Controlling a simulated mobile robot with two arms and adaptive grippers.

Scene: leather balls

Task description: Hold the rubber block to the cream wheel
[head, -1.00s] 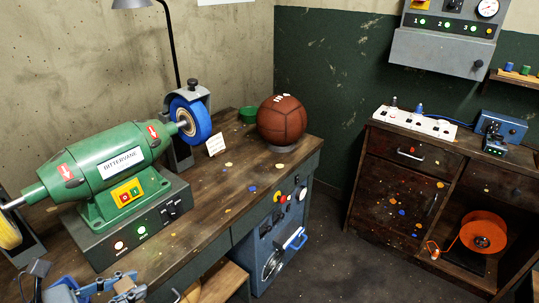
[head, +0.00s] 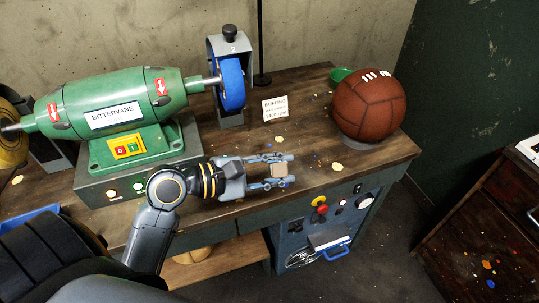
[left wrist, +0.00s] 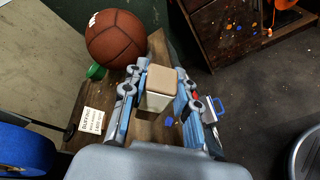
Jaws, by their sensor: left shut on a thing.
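My left gripper (head: 286,169) is shut on a small tan block with pale sides, the rubber block (head: 279,172). It holds the block near the bench's front edge, right of the green machine and apart from both wheels. The block also shows between the fingers in the left wrist view (left wrist: 161,84). A yellowish wheel (head: 10,140), perhaps the cream wheel, is at the machine's left end, cut by the picture edge. A blue wheel (head: 232,82) is at its right end. My right gripper is not in view.
The green machine (head: 120,102) stands on the bench. A brown leather ball (head: 368,105) sits at the bench's right end, with a green dish (head: 340,74) behind it. A small sign (head: 276,109) stands near the blue wheel. Part of a blue container (head: 30,215) shows at left.

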